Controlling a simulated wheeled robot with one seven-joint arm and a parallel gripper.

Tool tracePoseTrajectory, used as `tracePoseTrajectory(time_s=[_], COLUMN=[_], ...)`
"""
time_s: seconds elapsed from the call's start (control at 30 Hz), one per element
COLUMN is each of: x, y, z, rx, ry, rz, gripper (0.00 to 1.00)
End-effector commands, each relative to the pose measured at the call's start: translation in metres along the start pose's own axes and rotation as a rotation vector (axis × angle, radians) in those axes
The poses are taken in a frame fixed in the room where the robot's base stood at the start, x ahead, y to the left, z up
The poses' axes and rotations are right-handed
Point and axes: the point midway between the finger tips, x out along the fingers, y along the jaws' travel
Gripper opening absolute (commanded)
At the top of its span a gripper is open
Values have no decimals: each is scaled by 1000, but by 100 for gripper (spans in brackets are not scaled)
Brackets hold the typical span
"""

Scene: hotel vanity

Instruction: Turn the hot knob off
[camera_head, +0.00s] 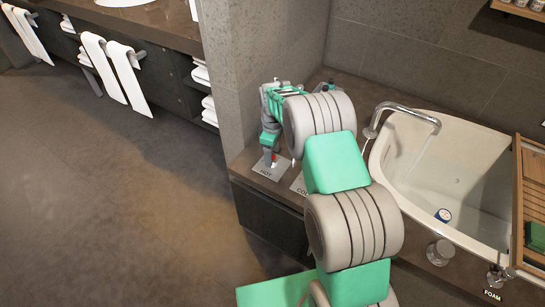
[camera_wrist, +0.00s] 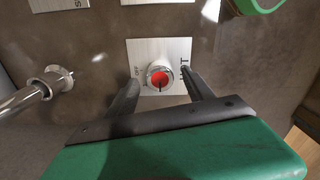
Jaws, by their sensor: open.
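The hot knob (camera_wrist: 160,77) is a small round chrome knob with a red top and a dark pointer line. In the wrist view it sits on a square metal plate (camera_wrist: 150,48) marked OFF at its left and HOT at its right. The pointer is toward the bottom of that picture. My gripper (camera_wrist: 161,83) is open, with one finger on each side of the knob; I cannot tell whether either touches. In the head view the hot plate (camera_head: 267,172) is at the counter's near left corner, with my gripper (camera_head: 272,154) above it.
The cold plate (camera_head: 298,186) is partly hidden by my arm. A wall column stands just behind. A chrome fixture (camera_wrist: 45,87) is left in the wrist view.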

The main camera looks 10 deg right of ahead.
Motion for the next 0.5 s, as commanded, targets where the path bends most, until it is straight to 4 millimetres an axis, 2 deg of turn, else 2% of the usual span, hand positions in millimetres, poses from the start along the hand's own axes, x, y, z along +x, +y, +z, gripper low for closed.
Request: tracePoseTrajectory(time_s=[0.1,0.37,0.5], x=[15,18,18], y=[0,0,0], z=[0,0,0], rx=[1,1,2], ry=[0,1,1], rz=[0,2,2], gripper=[61,61,52])
